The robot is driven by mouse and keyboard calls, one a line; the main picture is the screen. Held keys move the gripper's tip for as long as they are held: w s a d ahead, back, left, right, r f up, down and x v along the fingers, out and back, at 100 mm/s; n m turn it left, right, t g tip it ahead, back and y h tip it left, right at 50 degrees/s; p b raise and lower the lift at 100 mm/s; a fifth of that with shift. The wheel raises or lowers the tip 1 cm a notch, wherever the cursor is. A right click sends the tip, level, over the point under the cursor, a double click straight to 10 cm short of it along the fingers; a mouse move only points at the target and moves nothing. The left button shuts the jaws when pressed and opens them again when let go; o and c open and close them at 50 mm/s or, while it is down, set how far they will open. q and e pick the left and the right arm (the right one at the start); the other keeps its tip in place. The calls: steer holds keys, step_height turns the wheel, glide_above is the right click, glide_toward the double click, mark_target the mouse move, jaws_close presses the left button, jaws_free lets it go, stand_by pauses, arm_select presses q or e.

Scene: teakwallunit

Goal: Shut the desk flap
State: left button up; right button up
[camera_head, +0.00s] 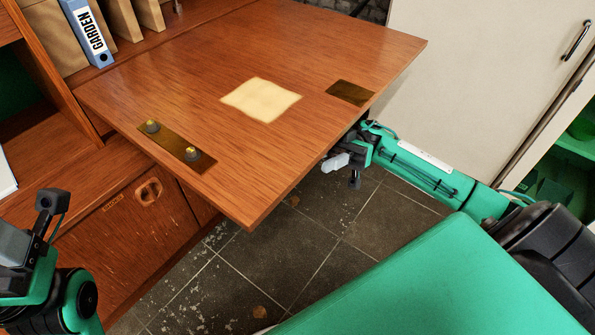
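The desk flap (215,105) is a reddish wooden board, lowered and lying about flat, standing out from the wall unit. On it are a brass plate with two knobs (172,146), a pale square patch (261,99) and a second brass plate (350,93). My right gripper (338,163) is below the flap's right edge, close to it; part of it is hidden by the flap, and I cannot tell if it touches. Its finger spread is unclear. My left arm shows at the lower left (40,265), apart from the flap; its fingers are not clearly seen.
A blue binder marked GARDEN (90,32) stands at the flap's back left, beside wooden dividers (124,18). A drawer front (130,225) lies below the flap. A white cabinet (475,75) stands at the right. The tiled floor (260,265) in front is clear.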

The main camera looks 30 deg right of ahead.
mark_target(298, 171)
steer(key=b+x, duration=0.1)
steer(key=x, duration=0.6)
steer(key=shift+s+a+r+b, duration=0.1)
steer(key=shift+a+b, duration=0.05)
steer(key=shift+b, duration=0.15)
jaws_close()
